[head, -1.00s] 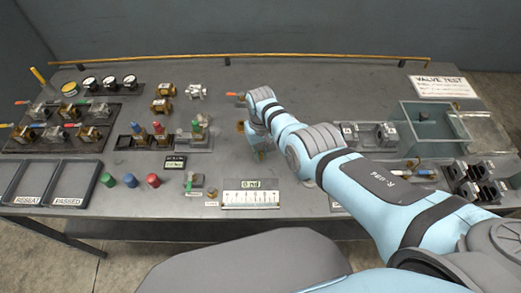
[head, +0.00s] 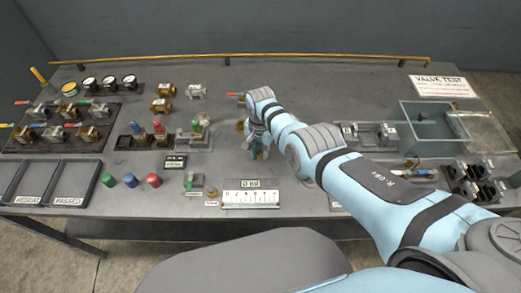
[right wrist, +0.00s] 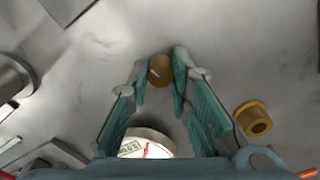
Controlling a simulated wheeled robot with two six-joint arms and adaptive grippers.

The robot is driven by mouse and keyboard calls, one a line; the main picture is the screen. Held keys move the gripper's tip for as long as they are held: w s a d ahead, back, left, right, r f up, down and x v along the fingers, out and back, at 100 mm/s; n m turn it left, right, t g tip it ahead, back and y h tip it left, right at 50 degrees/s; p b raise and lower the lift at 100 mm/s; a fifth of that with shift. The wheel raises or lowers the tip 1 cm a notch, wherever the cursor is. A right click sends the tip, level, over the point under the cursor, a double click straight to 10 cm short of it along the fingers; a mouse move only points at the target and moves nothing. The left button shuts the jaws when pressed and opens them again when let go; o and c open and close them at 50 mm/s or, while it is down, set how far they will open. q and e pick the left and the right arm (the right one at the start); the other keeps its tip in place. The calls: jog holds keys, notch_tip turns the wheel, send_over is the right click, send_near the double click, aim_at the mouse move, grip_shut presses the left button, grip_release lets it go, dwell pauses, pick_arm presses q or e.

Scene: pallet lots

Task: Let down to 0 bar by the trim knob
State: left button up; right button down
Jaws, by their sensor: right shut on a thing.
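The trim knob, a small round brass knob (right wrist: 160,70) with a light mark on its top, sits between the fingertips of my right gripper (right wrist: 160,80) in the right wrist view. The gripper is shut on it. In the head view my right gripper (head: 254,148) points down at the middle of the bench and the knob is hidden beneath it. A white round gauge face (right wrist: 146,145) with a red needle shows partly below, between the fingers; its reading cannot be told. A small green readout (head: 251,184) has lettering too small to read surely. My left gripper is not in view.
A brass ring fitting (right wrist: 254,119) lies close beside my right gripper's finger. A white scale plate (head: 250,199) is in front. Valves on a dark tray (head: 20,144) stand at the left, a clear tank (head: 405,132) at the right. A brass rail (head: 300,55) runs along the back.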

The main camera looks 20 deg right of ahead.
aim_at(260, 153)
jog(key=shift+s+f+m, duration=0.1)
jog(key=shift+s+m, duration=0.05)
jog(key=shift+m, duration=1.05)
jog(key=c, duration=1.4)
grip_release()
jog(key=shift+c, duration=0.2)
jog(key=shift+w+r, duration=0.2)
jog(key=shift+r, duration=0.15)
notch_tip(260, 153, up, 11)
jog(key=shift+r, duration=0.2)
jog(key=shift+s, duration=0.1)
